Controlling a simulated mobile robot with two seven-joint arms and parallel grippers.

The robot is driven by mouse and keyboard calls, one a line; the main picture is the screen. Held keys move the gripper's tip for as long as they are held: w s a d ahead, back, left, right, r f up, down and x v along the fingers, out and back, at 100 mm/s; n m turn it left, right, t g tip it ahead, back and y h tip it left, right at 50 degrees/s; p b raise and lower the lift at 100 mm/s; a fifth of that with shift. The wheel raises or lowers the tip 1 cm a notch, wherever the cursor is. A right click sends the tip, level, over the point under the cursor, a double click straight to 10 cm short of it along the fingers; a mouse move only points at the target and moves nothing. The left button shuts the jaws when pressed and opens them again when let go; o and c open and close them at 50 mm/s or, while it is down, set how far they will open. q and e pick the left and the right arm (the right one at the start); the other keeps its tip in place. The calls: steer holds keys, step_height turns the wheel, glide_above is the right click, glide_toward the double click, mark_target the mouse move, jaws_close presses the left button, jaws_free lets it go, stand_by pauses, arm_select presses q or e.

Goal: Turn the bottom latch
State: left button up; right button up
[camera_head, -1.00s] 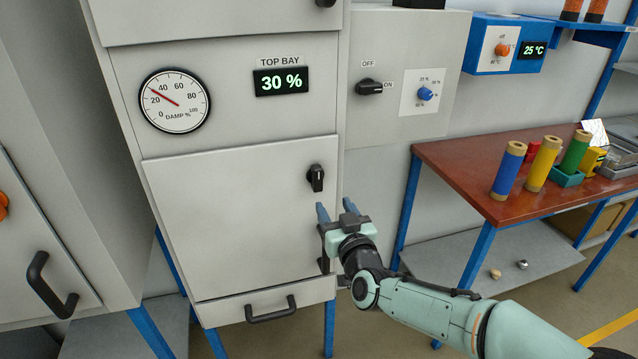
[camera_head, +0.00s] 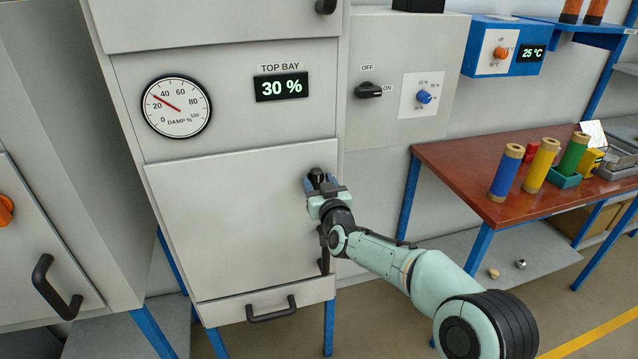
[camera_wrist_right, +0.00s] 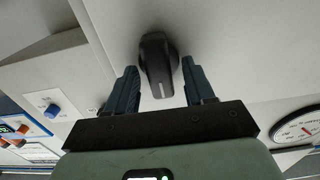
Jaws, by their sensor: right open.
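The bottom latch (camera_head: 317,174) is a black knob near the upper right corner of the lower grey door (camera_head: 230,215). In the head view it is partly hidden by my right gripper (camera_head: 320,182), which is at it from below. In the right wrist view the latch (camera_wrist_right: 158,62) stands between the two blue fingers of my right gripper (camera_wrist_right: 163,85). The fingers are open, with a visible gap on each side of the latch. My left gripper is not in view.
A black handle (camera_head: 271,310) is on the drawer below the door. Right of the door, a grey control box (camera_head: 400,120) carries a black switch (camera_head: 369,90) and a blue dial (camera_head: 424,97). A red-brown table (camera_head: 450,165) with colored rolls stands at the right.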

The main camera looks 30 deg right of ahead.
jaws_close()
steer(key=shift+r+n, duration=0.1)
steer(key=shift+n, duration=0.2)
steer(key=n+p, duration=0.1)
steer(key=n, duration=0.2)
steer(key=shift+a, duration=0.15)
steer(key=n+p, duration=0.1)
steer(key=n, duration=0.4)
steer(key=shift+a, duration=0.15)
steer(key=n, duration=0.4)
steer(key=shift+n+p, duration=0.3)
steer(key=shift+p, duration=0.05)
steer(key=shift+f+n+p, duration=0.2)
steer(key=shift+n+p, duration=0.15)
steer(key=shift+n, duration=2.05)
